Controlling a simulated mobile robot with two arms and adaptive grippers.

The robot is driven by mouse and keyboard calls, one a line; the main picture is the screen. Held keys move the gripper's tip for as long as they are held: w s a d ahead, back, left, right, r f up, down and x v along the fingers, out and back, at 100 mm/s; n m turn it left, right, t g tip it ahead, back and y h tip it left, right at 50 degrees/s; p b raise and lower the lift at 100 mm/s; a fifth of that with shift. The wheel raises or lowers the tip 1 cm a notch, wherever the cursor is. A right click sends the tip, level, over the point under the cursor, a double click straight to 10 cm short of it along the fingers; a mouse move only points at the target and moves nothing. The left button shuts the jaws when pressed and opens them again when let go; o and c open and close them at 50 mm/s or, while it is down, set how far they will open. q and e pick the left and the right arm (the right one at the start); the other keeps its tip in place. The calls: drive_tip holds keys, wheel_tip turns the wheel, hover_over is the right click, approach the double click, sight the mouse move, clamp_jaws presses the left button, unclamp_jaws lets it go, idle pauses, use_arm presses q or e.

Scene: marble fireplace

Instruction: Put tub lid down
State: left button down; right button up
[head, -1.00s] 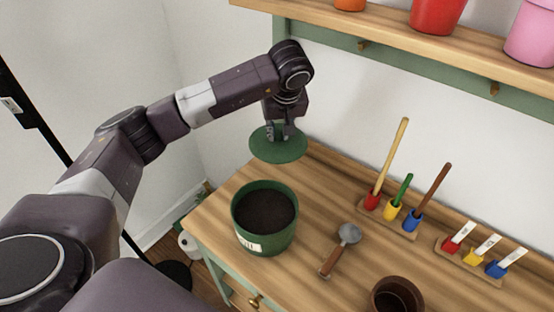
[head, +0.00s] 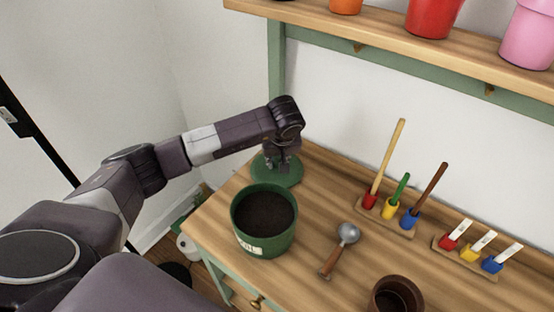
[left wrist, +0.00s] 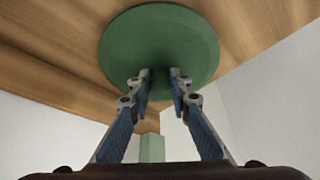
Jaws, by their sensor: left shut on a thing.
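The green round tub lid (head: 289,177) is at the back left of the wooden bench, just behind the tub. It also shows in the left wrist view (left wrist: 160,45), flat against or very close above the wood; I cannot tell whether it touches. My left gripper (head: 283,165) is shut on the lid's middle from above, and its fingertips (left wrist: 160,78) meet at the lid in the left wrist view. The green tub (head: 280,235) stands open in front, full of dark soil, with a white label. My right gripper is not in view.
A trowel (head: 345,240) lies right of the tub. A brown pot (head: 412,290) stands at the front. Racks with coloured holders (head: 388,212) and white tags (head: 470,258) stand along the back. A shelf (head: 400,40) with pots overhangs the wall.

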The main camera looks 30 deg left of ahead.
use_arm(q)
drive_tip(key=shift+f, duration=0.2)
drive_tip(key=c, duration=1.8)
unclamp_jaws()
drive_tip(key=shift+o, duration=0.2)
drive_tip(key=shift+r, duration=0.45)
drive_tip(key=b+v, duration=0.1)
drive_tip(key=v, duration=1)
drive_tip(key=shift+s+r+b, duration=0.15)
drive_tip(key=shift+r+b, duration=0.1)
drive_tip(key=shift+b, duration=0.1)
